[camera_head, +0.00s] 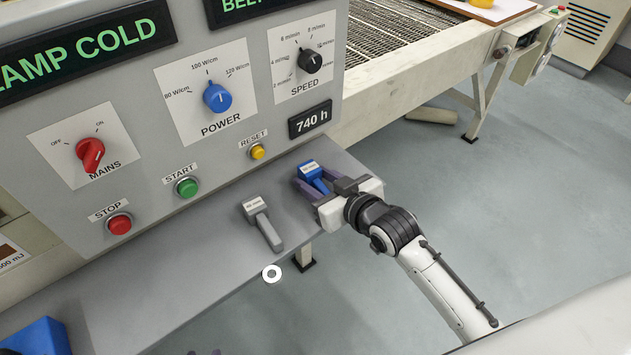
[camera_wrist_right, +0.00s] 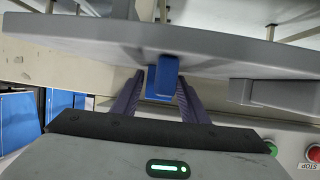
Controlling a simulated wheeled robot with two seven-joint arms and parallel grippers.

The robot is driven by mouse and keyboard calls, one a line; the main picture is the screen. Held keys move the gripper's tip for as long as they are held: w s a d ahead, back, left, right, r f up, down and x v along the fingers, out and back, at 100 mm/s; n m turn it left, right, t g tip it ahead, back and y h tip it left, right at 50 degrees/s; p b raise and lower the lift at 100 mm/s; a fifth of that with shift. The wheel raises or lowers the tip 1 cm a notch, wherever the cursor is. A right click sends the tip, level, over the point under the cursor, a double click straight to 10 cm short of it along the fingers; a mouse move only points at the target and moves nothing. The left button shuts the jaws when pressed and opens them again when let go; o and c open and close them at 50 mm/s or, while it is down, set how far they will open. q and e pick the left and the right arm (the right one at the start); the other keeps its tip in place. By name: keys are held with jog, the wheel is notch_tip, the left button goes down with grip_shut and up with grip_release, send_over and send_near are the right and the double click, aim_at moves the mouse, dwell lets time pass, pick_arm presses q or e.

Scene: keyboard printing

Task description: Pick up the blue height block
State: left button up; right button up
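The blue height block (camera_head: 311,170) has a white label on top and a blue handle; it is at the right end of the grey ledge (camera_head: 215,258). My right gripper (camera_head: 315,184) reaches in from the right, with its purple fingers on either side of the handle. In the right wrist view the blue block (camera_wrist_right: 162,78) shows between the open fingers (camera_wrist_right: 160,92), with narrow gaps beside it. Small purple tips at the bottom edge of the head view look like part of my left gripper (camera_head: 215,352); its opening is cut off.
A grey height block (camera_head: 263,223) lies left of the blue one on the ledge. A white ring (camera_head: 272,273) is near the ledge's front edge. The control panel (camera_head: 235,130) with knobs and buttons rises behind. A blue object (camera_head: 38,337) is at the bottom left.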

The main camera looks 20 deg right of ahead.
aim_at(317, 180)
jog(key=c, duration=0.7)
jog(key=shift+s+d+r, duration=0.1)
jog(key=shift+s+r, duration=0.05)
jog(key=shift+r, duration=0.3)
notch_tip(317, 180, up, 7)
jog(key=shift+s+f+p, duration=0.1)
jog(key=shift+f+p, duration=0.05)
jog(key=shift+p, duration=0.7)
jog(key=shift+s+d+f+b, duration=0.1)
jog(key=shift+s+d, duration=1)
jog(key=shift+s, duration=1.95)
jog(key=shift+s+d+f+b, duration=0.1)
jog(key=shift+s+d, duration=1.05)
jog(key=shift+s, duration=1.9)
jog(key=shift+s+d+f+b, duration=0.1)
jog(key=shift+s+d, duration=1)
jog(key=shift+s, duration=1.95)
